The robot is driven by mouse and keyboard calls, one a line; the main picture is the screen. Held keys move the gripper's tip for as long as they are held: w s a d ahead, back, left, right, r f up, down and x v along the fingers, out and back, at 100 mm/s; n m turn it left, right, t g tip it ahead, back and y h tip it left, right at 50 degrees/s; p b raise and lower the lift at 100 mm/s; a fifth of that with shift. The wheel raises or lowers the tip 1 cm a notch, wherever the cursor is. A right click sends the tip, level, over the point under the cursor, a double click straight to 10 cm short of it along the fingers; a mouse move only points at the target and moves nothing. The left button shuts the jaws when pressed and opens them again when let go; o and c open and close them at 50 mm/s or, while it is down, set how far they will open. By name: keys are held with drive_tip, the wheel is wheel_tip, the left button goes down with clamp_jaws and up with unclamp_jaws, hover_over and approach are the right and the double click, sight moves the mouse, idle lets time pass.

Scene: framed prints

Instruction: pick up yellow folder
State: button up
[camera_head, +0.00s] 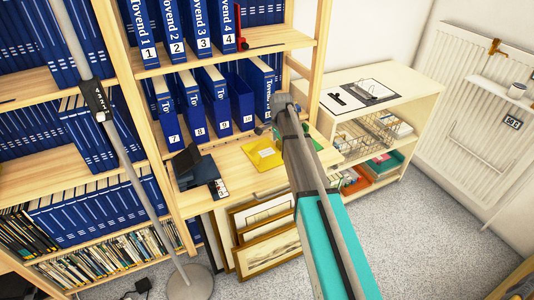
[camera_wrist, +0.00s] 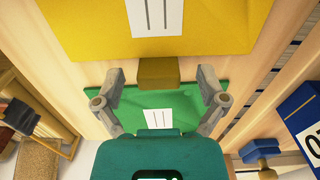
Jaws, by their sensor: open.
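The yellow folder (camera_head: 262,154) lies on a wooden desk surface (camera_head: 235,180) in the head view, just left of my arm. In the wrist view the yellow folder (camera_wrist: 200,30) fills the top, with a white lined label on it. A darker yellow block-like piece (camera_wrist: 158,71) adjoins its lower edge and sits between my fingers. My gripper (camera_wrist: 162,76) is open, one finger on each side of this piece, with visible gaps. Whether the fingertips reach its height, I cannot tell. In the head view my arm partly hides the gripper and desk.
A green folder (camera_wrist: 180,101) lies beside the yellow one. Shelves with blue binders (camera_head: 216,95) stand behind. A dark blue object (camera_head: 195,167) lies left on the desk. Framed prints (camera_head: 265,245) lean below. A white-topped shelf unit (camera_head: 405,88) stands right.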

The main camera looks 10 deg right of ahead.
drive_tip(key=c, duration=1.2)
drive_tip(key=shift+r, duration=0.15)
drive_tip(key=shift+c, duration=0.2)
wheel_tip(320, 180, up, 3)
drive_tip(key=p, duration=0.3)
drive_tip(key=s+a+r+p, duration=0.2)
drive_tip(key=s+r+p, duration=0.7)
drive_tip(key=s, duration=0.5)
drive_tip(key=shift+r+p, duration=0.4)
drive_tip(key=shift+p, duration=0.1)
drive_tip(key=shift+w+f, duration=0.1)
drive_tip(key=shift+w, duration=0.05)
